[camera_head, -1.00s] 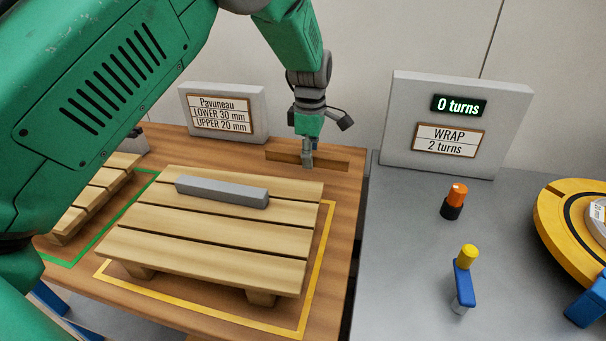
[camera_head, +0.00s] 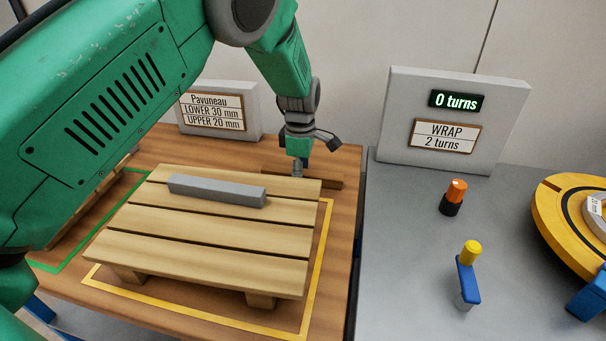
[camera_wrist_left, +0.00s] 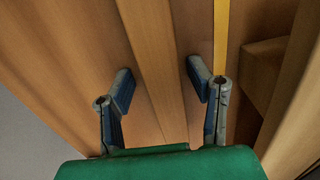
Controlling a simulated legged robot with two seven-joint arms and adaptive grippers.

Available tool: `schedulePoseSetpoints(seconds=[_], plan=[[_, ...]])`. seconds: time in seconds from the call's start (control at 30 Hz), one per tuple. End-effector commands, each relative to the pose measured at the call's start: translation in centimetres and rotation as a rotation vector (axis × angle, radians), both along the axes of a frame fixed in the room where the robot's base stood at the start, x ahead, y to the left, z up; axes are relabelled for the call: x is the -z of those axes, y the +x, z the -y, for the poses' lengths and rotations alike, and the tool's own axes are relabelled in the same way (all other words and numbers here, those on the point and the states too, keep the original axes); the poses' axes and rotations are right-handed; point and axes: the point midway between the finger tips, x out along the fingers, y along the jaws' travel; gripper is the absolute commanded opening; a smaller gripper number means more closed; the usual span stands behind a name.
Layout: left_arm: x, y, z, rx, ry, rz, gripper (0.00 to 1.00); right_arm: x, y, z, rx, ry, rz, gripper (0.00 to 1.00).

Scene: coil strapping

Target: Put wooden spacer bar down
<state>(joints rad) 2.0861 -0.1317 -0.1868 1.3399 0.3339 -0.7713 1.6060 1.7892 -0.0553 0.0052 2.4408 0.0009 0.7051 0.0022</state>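The wooden spacer bar (camera_head: 331,183) lies low behind the pallet, apparently on the brown table. The pallet and my gripper hide part of it in the head view. My left gripper (camera_head: 297,172) is over it, pointing down. In the left wrist view the bar (camera_wrist_left: 150,50) runs between the two spread fingers of my left gripper (camera_wrist_left: 160,75), with a visible gap on each side. My right gripper is in neither view.
A slatted pallet (camera_head: 205,225) with a grey bar (camera_head: 217,190) on top stands inside a yellow outline just in front. A sign block (camera_head: 218,110) stands behind, left. A grey bench with a display panel (camera_head: 450,120) is on the right.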

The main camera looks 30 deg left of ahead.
Motion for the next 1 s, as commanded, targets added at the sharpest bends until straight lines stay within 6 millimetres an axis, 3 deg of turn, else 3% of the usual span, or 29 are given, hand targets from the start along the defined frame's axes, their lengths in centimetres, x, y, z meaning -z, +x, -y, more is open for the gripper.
schedulePoseSetpoints(seconds=[0.27,0.7,1.0], plan=[[-0.4,-0.2,0.3,0.002,0.007,-0.005,0.47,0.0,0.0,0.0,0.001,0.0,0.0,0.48],[-9.1,-0.1,-0.1,0.001,0.003,-0.001,0.47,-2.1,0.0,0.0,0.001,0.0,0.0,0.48],[-12.1,-0.1,0.2,0.002,0.005,-0.003,0.47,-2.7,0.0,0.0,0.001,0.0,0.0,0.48]])
